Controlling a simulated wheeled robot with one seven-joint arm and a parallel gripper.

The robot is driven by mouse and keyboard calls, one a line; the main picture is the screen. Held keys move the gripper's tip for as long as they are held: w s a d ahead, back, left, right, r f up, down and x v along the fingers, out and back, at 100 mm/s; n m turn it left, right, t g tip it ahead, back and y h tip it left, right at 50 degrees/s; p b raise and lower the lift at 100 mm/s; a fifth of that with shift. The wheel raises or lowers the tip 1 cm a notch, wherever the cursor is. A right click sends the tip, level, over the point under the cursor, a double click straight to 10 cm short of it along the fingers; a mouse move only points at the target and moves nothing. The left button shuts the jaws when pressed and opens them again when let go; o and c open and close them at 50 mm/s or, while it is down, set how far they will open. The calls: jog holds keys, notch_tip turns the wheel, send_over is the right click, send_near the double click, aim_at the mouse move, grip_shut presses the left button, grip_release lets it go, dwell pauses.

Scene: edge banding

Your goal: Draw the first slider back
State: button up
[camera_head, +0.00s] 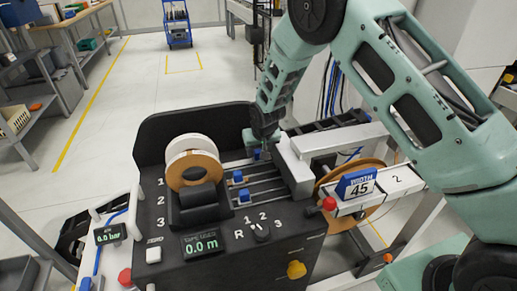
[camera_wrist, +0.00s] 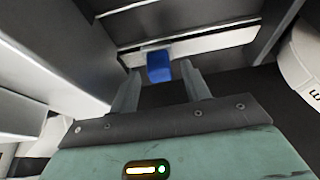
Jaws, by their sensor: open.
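Three blue sliders sit on parallel rails on top of the black machine (camera_head: 287,222), beside row labels 1, 2 and 3. The first slider (camera_head: 257,154) is on the farthest rail, partly hidden under my gripper (camera_head: 262,143). The second slider (camera_head: 238,177) and third slider (camera_head: 244,196) are nearer and uncovered. In the wrist view, the first slider (camera_wrist: 159,66) shows as a blue block on a pale rail. It lies in the gap between the fingertips of my gripper (camera_wrist: 159,72). The fingers are apart, one at each side; I cannot tell whether either touches it.
A white and tan tape roll (camera_head: 193,160) stands left of the rails. A grey block (camera_head: 293,165) borders the rails on the right, with a blue "WIDTH 45" sign (camera_head: 357,184) beyond. A selector knob (camera_head: 260,232) and a display (camera_head: 202,245) are in front.

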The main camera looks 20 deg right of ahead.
grip_shut()
jog(key=shift+a+b, duration=0.5)
jog(key=shift+a, duration=1.85)
grip_release()
